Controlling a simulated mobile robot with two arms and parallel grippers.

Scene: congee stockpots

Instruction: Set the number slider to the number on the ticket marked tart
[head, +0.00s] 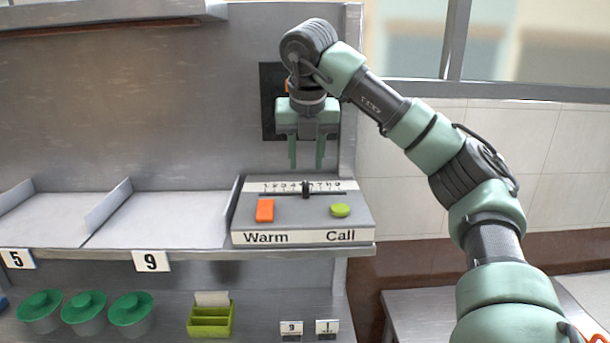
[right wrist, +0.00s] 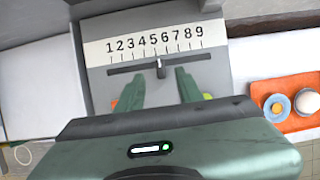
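The number slider is a black knob (head: 305,189) on a slot below a strip numbered 1 to 9, on a grey panel (head: 355,217). In the right wrist view the knob (right wrist: 161,69) stands near 5, seemingly between 5 and 6. My right gripper (head: 306,163) points down, open and empty, above the knob. In the right wrist view its fingertips lie to either side of the knob, apart from it. Two small tickets, one with 9 (head: 291,328) and one with 1 (head: 326,327), stand on the lower shelf. Their small print is unreadable, so I cannot tell which says tart. My left gripper is not in view.
The panel has an orange Warm button (head: 265,211) and a yellow-green Call button (head: 340,210). Several green-lidded pots (head: 131,314) and a green holder (head: 211,321) with a card stand below. Shelf bays left of the panel are empty. An orange tray (right wrist: 308,122) shows in the right wrist view.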

